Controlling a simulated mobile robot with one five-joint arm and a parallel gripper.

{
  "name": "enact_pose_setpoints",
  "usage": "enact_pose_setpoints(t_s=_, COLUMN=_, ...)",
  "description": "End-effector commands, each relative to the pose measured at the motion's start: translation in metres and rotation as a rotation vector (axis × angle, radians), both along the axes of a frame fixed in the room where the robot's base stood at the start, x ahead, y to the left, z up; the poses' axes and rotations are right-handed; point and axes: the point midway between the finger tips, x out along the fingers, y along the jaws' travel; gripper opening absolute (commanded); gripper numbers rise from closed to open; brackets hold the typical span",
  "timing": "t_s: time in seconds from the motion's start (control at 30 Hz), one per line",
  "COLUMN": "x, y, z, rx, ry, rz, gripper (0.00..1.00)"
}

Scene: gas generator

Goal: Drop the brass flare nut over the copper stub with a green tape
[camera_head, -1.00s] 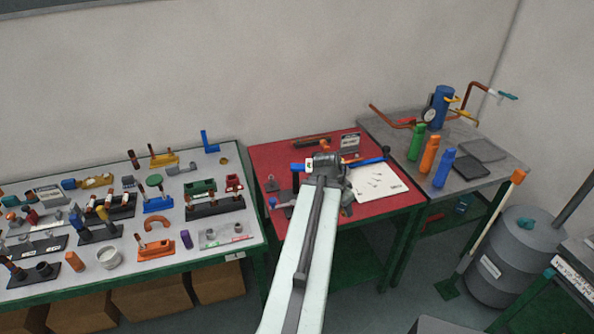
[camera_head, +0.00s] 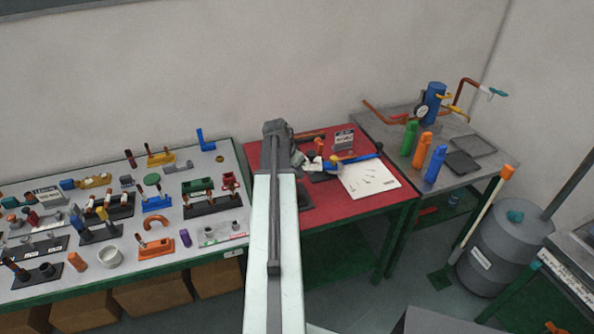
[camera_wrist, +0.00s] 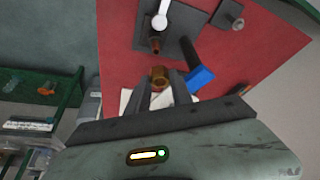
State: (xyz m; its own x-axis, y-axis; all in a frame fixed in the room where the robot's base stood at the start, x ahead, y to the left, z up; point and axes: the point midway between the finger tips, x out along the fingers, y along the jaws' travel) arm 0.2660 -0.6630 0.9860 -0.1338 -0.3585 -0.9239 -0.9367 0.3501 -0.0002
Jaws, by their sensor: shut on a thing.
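In the wrist view my gripper (camera_wrist: 161,86) is shut on a brass nut (camera_wrist: 159,73), a short brass-brown ring between the two fingertips. Just beyond it, a short copper stub (camera_wrist: 155,46) stands by a dark plate on the red table. The nut appears apart from the stub. I cannot make out green tape on it. A white round-ended part (camera_wrist: 161,18) is beyond the stub. In the head view my own arm hides the gripper and the nut.
The red table (camera_head: 338,210) also holds a white sheet (camera_head: 368,177) and a small sign (camera_head: 344,140). The left table (camera_head: 220,225) is crowded with fittings. Bottles stand on the grey table (camera_head: 470,185).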

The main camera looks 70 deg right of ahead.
Motion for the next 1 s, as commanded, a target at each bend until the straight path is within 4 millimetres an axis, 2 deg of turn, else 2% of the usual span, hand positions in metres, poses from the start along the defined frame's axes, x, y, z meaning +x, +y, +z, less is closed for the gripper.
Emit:
enact_pose_setpoints(t_s=0.17, x=0.0, y=0.0, z=-0.005, rx=0.0, ry=0.001, rz=-0.001, gripper=0.1)
enact_pose_setpoints(t_s=0.6, x=-0.001, y=0.0, z=-0.048, rx=0.0, ry=0.0, rz=-0.002, gripper=0.1)
enact_pose_setpoints(t_s=1.0, x=-0.002, y=0.0, z=-0.048, rx=0.0, ry=0.0, rz=-0.003, gripper=0.1)
